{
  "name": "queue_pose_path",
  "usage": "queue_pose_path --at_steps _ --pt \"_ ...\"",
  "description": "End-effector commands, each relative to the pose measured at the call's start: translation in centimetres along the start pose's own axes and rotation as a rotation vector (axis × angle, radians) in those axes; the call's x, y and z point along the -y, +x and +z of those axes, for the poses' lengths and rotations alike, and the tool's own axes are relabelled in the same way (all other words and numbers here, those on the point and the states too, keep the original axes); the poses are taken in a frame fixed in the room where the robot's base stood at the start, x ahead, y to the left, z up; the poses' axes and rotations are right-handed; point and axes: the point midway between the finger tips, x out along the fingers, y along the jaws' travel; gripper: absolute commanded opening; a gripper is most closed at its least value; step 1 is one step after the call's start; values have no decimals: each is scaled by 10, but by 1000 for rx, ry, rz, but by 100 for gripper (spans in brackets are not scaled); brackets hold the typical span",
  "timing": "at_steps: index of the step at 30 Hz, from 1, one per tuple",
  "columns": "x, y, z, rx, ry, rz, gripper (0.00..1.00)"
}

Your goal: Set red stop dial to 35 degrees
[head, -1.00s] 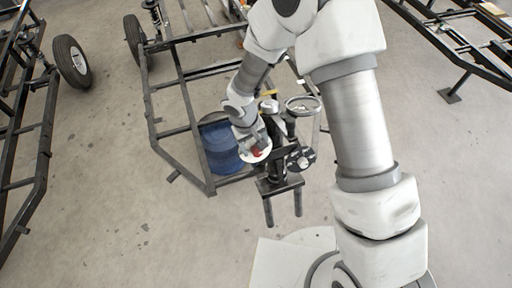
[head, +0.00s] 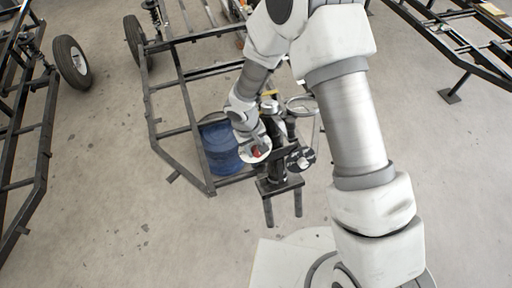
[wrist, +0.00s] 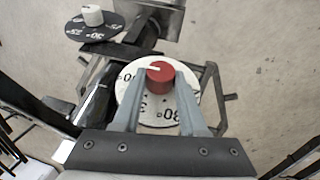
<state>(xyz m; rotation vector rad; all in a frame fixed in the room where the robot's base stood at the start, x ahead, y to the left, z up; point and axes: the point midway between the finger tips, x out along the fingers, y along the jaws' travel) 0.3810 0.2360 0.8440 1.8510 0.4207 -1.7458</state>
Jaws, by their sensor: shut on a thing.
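The red stop dial (wrist: 159,78) is a red knob with a white pointer line, on a round white scale plate (wrist: 186,99) with black numbers. In the wrist view the pointer line points to the left; the exact reading is not legible. My gripper (wrist: 161,74) is shut on the red knob, one finger on each side. In the head view the red knob (head: 256,153) shows on the white plate, just below my gripper (head: 252,146). My fingers hide parts of the scale.
A second dial, a white knob (wrist: 92,15) on a black scale plate (wrist: 84,31), sits close by at upper left in the wrist view. A blue drum (head: 219,147) and a black frame (head: 187,105) stand beside the dial stand. The floor in front is clear.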

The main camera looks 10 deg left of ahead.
Motion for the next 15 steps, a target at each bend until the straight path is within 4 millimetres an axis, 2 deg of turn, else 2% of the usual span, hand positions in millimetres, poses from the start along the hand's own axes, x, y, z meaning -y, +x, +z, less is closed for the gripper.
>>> queue_pose_path --at_steps 8,15 --pt "1 2 -1 -2 -11 23 0" --pt "5 6 -1 -4 -53 115 0"
